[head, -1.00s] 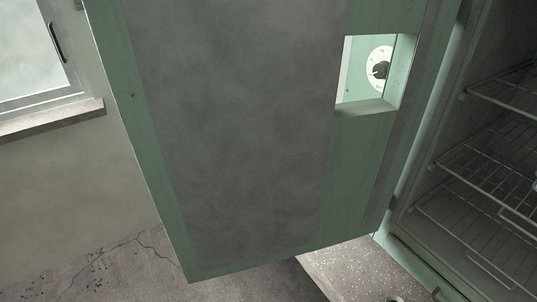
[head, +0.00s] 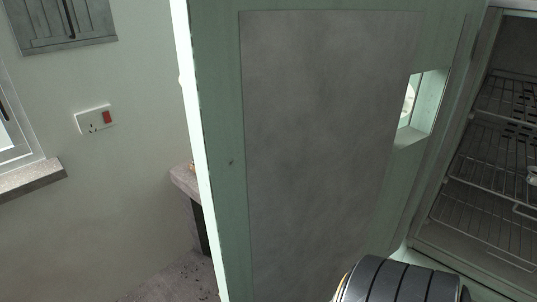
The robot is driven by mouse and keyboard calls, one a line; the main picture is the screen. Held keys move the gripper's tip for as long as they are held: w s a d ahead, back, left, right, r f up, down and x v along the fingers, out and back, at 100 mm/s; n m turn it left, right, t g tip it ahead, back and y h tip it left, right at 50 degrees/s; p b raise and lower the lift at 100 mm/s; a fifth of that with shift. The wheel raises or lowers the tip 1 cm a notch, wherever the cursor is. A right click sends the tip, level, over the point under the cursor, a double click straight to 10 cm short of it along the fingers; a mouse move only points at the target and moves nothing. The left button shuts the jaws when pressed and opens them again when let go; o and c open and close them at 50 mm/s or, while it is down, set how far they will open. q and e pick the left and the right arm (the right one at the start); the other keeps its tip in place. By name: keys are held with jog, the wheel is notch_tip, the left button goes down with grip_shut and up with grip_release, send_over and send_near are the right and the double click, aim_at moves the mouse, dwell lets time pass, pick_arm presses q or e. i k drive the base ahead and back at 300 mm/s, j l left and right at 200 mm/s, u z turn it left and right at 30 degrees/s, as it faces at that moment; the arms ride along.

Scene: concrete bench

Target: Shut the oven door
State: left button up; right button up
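The oven door (head: 310,150) is a tall green panel with a grey inner face, and it stands open across the middle of the head view. A square cut-out (head: 420,108) near its right side shows part of a pale dial behind it. The oven interior (head: 490,180) at the right is open and dark, with several wire racks. A dark ribbed part of my own arm (head: 400,284) shows at the bottom, in front of the door's lower part. Neither gripper is in view.
A window sill (head: 32,178) is at the left edge, and a grey cabinet (head: 65,24) hangs above. A bench end (head: 186,181) shows behind the door's left edge.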

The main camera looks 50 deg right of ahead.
aim_at(305, 170)
jog(key=i+j+u, duration=0.1)
jog(key=i, duration=0.2)
jog(key=i+j+u, duration=0.1)
jog(key=i, duration=0.25)
jog(key=i+z, duration=0.15)
jog(key=z, duration=0.35)
jog(key=i+j+z, duration=0.15)
jog(key=z, duration=0.3)
jog(key=i+z, duration=0.1)
jog(key=z, duration=0.35)
jog(key=i+z, duration=0.1)
jog(key=z, duration=0.35)
jog(key=i+j+z, duration=0.1)
jog(key=z, duration=0.35)
jog(key=j+z, duration=0.1)
jog(key=z, duration=0.35)
jog(key=i+j+z, duration=0.1)
jog(key=z, duration=0.35)
jog(key=i+j+z, duration=0.15)
jog(key=z, duration=0.25)
jog(key=j+z, duration=0.4)
jog(key=i+j+z, duration=0.15)
jog(key=z, duration=0.3)
